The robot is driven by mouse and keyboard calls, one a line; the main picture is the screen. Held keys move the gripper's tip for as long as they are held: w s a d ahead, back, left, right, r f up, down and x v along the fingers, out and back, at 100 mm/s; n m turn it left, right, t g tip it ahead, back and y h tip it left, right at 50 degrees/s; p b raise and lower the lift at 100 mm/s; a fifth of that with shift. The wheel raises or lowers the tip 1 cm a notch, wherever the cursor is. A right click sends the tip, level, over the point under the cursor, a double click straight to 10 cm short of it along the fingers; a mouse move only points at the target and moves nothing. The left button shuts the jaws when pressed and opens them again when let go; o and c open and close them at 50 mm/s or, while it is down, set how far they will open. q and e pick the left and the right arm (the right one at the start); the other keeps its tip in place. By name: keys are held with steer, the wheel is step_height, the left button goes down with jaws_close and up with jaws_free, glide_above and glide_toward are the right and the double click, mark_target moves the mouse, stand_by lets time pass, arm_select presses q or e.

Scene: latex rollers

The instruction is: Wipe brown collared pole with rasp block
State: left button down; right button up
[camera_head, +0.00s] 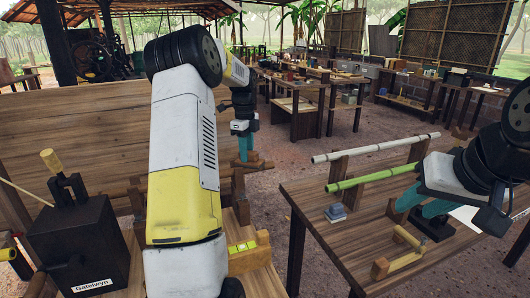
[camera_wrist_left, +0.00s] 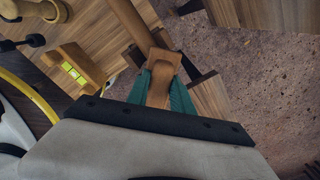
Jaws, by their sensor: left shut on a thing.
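My left gripper (camera_head: 247,148) is shut on a brown wooden block, likely the rasp block (camera_wrist_left: 160,78), gripped between its teal fingers in the left wrist view. In the head view, part of the block (camera_head: 262,164) shows below the fingers. A brown bar, likely the collared pole (camera_wrist_left: 128,18), runs up to the block's far end in the left wrist view. I cannot tell whether the two touch. No collar shows clearly, and my left arm hides much of this area in the head view. My right gripper (camera_head: 424,203) is open and empty above the right table.
The right table (camera_head: 345,256) holds a pale pole (camera_head: 375,149), a green pole (camera_head: 383,177), a grey block (camera_head: 336,212) and a yellow-handled wooden tool (camera_head: 400,257). A black box (camera_head: 75,245) stands at left. A wooden block with a yellow-green strip (camera_head: 243,247) lies near my left arm.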

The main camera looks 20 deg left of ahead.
arm_select(q)
steer(key=shift+s+a+f, duration=0.2)
steer(key=shift+s+a, duration=0.05)
steer(key=shift+a, duration=0.3)
steer(key=shift+s+a+f, duration=0.2)
steer(key=shift+s+a, duration=0.05)
steer(key=shift+a, duration=0.3)
steer(key=r, duration=0.5)
steer(key=shift+a, duration=0.2)
steer(key=shift+w+d+r, duration=0.15)
steer(key=shift+d+r, duration=0.15)
steer(key=shift+r, duration=0.3)
steer(key=shift+r, duration=1.55)
steer(key=shift+a+f+y, duration=0.2)
steer(key=shift+f+y, duration=0.45)
steer(key=shift+y, duration=0.35)
steer(key=shift+w+a+f+y, duration=0.1)
steer(key=shift+a+f+y, duration=0.1)
steer(key=shift+a+y, duration=0.1)
